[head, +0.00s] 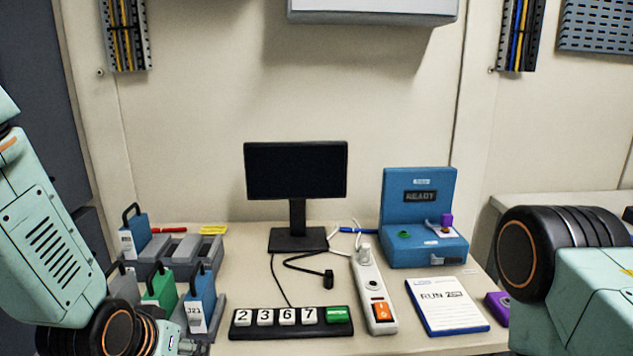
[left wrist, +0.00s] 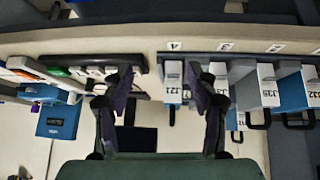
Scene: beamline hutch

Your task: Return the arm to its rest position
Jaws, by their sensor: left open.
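My left arm (head: 45,240) comes in from the left in the head view and bends down at a dark joint near the bottom edge. Its gripper is mostly hidden or cut off there. In the left wrist view my left gripper (left wrist: 158,95) is open, with its two dark fingers spread apart. A blue case with a white label shows beyond the gap between the fingers; I see nothing gripped. My right arm (head: 590,285) shows at the right edge of the head view, but its gripper is out of view.
A rack with handled cases, including a blue one (head: 199,300) and a green one (head: 160,288), stands beside the left arm. A monitor (head: 296,172), number strip (head: 290,325), power strip (head: 372,295), blue READY device (head: 420,210) and notepad (head: 446,305) occupy the table.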

